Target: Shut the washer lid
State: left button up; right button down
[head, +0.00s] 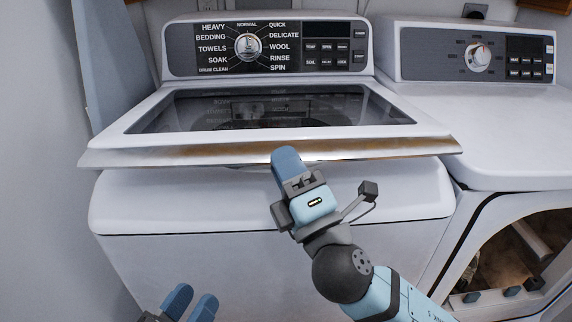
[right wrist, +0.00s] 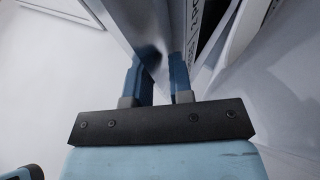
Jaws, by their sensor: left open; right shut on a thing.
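The washer lid (head: 200,154), white with a dark glass window, is lowered close to the washer body (head: 160,205). Its front edge sits slightly raised, with a narrow gap beneath. My right gripper (head: 287,160) is at the middle of that front edge, shut on it. In the right wrist view the lid edge (right wrist: 148,48) passes between the two blue fingers (right wrist: 158,80). The fingers hide a small part of the edge. My left gripper (head: 190,302) is low at the bottom left, open and empty, apart from the washer front.
The washer control panel (head: 300,45) with its dial stands behind the lid. A white dryer (head: 490,125) stands close on the right, with a glass front door (head: 510,250). A grey wall is on the left. The space before the washer at left is clear.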

jog(key=shift+w, duration=0.1)
jog(key=c, duration=1)
grip_release()
jog(key=shift+h, duration=0.3)
pick_arm(q)
jog(key=shift+w+f+g+b, duration=0.15)
jog(key=shift+f+g+b, duration=0.25)
jog(key=shift+f+b, duration=0.4)
pick_arm(e)
jog(key=v, duration=1.4)
jog(key=shift+w+d, duration=0.1)
pick_arm(q)
jog(key=shift+f, duration=0.1)
